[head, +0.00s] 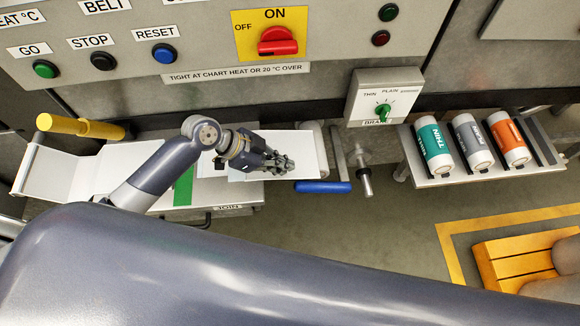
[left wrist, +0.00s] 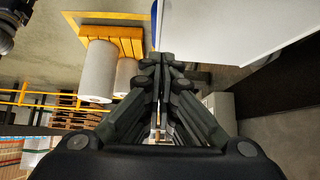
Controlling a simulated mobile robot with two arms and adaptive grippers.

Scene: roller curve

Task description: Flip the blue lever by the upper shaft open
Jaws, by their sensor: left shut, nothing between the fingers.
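The blue lever (head: 323,187) lies level at the right end of the white plate in the head view, below a pale roller (head: 316,145) and a grey metal arm. A thin blue strip, likely the lever (left wrist: 153,22), shows at the top of the left wrist view. My left gripper (head: 288,164) is shut and empty over the white plate, up and left of the lever and apart from it. Its closed fingers (left wrist: 168,58) fill the middle of the left wrist view.
A control box with a green knob (head: 383,111) hangs above the lever. A shelf (head: 450,177) with several labelled rolls stands at right. A yellow-handled lever (head: 80,126) is at far left. My large arm link crosses the foreground.

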